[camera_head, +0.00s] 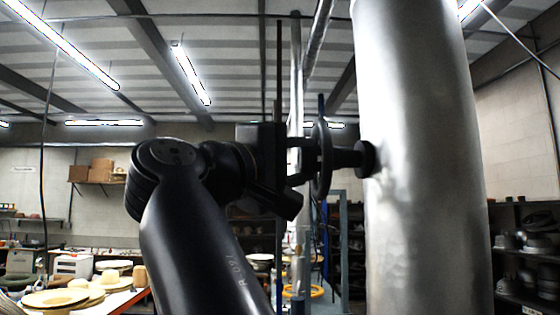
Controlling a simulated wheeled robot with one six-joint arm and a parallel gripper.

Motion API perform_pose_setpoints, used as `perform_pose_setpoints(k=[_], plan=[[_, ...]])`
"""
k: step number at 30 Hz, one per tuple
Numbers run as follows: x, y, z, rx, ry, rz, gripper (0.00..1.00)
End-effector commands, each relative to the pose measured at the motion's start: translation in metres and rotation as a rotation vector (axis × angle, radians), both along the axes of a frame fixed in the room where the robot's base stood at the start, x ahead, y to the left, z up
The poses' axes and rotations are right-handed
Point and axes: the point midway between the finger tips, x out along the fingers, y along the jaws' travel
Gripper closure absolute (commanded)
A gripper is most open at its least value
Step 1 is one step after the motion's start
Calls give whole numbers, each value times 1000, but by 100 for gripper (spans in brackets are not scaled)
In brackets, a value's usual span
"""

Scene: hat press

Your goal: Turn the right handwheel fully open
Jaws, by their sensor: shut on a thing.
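A dark handwheel (324,172) shows nearly edge-on in the middle of the view. Its stem and hub (364,159) join it to the left side of a thick, pale metal column (415,200). My gripper (300,160) is at the wheel's left side, its dark jaws shut on the wheel. The exact place where the jaws meet the wheel is dark and partly hidden. My black arm comes up from below and bends right towards the wheel.
Thin vertical pipes (296,80) stand just behind my gripper. A table with hats and hat forms (60,298) is at the lower left. Dark shelves (525,245) with hat forms stand at the right. A yellow ring-shaped wheel (318,291) shows low in the middle.

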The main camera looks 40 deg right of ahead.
Motion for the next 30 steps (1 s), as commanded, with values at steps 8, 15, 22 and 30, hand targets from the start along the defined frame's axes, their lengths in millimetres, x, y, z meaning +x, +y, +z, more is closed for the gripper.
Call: perform_pose_setpoints(k=[8,15,22,30], plan=[[0,0,0,30,44,-1,85],[0,0,0,33,48,-2,85],[0,0,0,32,48,-2,56],[0,0,0,31,46,-2,41]])
